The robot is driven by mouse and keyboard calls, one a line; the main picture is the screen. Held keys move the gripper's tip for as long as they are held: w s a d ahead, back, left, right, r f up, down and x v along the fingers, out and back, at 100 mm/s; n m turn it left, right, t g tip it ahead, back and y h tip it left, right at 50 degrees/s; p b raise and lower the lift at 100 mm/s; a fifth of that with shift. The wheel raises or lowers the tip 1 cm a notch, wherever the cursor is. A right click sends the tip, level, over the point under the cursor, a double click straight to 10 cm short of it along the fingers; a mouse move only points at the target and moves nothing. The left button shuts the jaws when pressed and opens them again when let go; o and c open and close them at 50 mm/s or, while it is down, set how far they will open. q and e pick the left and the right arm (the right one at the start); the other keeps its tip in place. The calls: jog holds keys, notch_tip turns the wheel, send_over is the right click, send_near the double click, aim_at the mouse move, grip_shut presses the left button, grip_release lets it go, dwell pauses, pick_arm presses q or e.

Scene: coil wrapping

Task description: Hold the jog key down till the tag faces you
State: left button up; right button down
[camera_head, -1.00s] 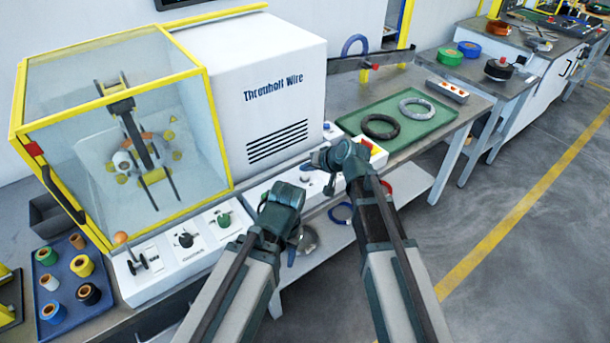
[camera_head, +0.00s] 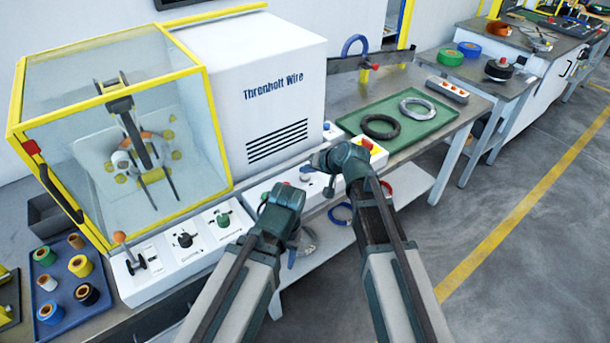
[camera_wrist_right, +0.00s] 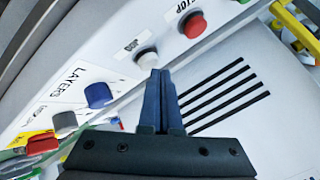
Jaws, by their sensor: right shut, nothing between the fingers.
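My right gripper (camera_head: 329,188) reaches down to the machine's front control panel. In the right wrist view its fingers (camera_wrist_right: 155,74) are together and empty, with the tips at a round white button (camera_wrist_right: 147,58). In the head view the hand hides that spot. Behind the clear yellow-framed guard (camera_head: 112,72), a dark arm and pale and yellow parts (camera_head: 148,165) show; I cannot make out a tag. My left gripper (camera_head: 290,250) hangs low before the panel, its fingers unclear.
A red STOP button (camera_wrist_right: 194,25) sits beside the white one, and a blue LAYERS knob (camera_wrist_right: 98,95) on its other side. A green tray (camera_head: 432,128) holds two coils. A blue tray (camera_head: 70,300) holds several spools at left.

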jog(key=shift+f+b, duration=0.5)
jog(key=shift+f, duration=0.05)
dwell(0.4)
jog(key=shift+r, duration=0.15)
dwell(6.5)
jog(key=shift+r+p, duration=0.8)
jog(key=shift+p, duration=0.15)
